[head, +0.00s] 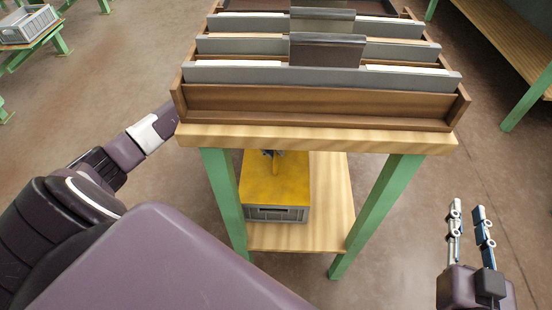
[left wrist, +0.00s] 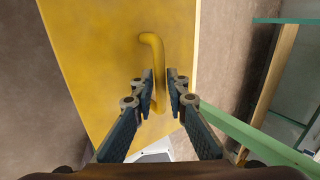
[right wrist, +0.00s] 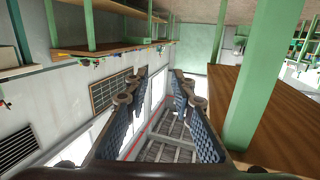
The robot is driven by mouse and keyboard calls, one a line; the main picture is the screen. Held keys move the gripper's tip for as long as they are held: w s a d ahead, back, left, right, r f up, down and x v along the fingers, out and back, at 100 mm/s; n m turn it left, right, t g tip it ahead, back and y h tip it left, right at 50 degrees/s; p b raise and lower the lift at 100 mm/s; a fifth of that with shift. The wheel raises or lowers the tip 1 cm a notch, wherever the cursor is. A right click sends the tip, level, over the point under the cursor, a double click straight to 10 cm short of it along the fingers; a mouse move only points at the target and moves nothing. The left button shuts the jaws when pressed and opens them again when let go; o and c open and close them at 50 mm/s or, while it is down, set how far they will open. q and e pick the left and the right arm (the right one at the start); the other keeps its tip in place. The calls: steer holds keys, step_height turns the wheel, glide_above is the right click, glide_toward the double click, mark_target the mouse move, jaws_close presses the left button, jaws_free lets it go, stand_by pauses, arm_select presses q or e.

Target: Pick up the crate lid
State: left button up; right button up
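The crate lid (head: 275,182) is a flat yellow panel lying on a grey crate (head: 277,214), on the low wooden shelf under the table. The lid also fills much of the left wrist view (left wrist: 100,60), with its curved yellow handle (left wrist: 152,45) standing up from it. In the head view the tabletop hides most of this gripper. My right gripper (head: 467,208) is open and empty, off to the right of the table.
The table's wooden top (head: 320,137) overhangs the crate and carries a brown rack (head: 320,103) with grey dividers. Green legs (head: 225,200) flank the crate. The shelf (head: 325,215) is bare to the right of the crate. Another bench (head: 510,40) stands at the far right.

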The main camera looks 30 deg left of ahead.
steer(key=shift+w+a+r+t+y, duration=0.15)
steer(key=shift+r+t, duration=0.15)
steer(key=shift+r, duration=0.35)
steer(key=shift+a+r+t+y, duration=0.15)
steer(key=shift+r+t, duration=0.15)
steer(key=shift+r, duration=0.35)
steer(key=shift+d, duration=0.1)
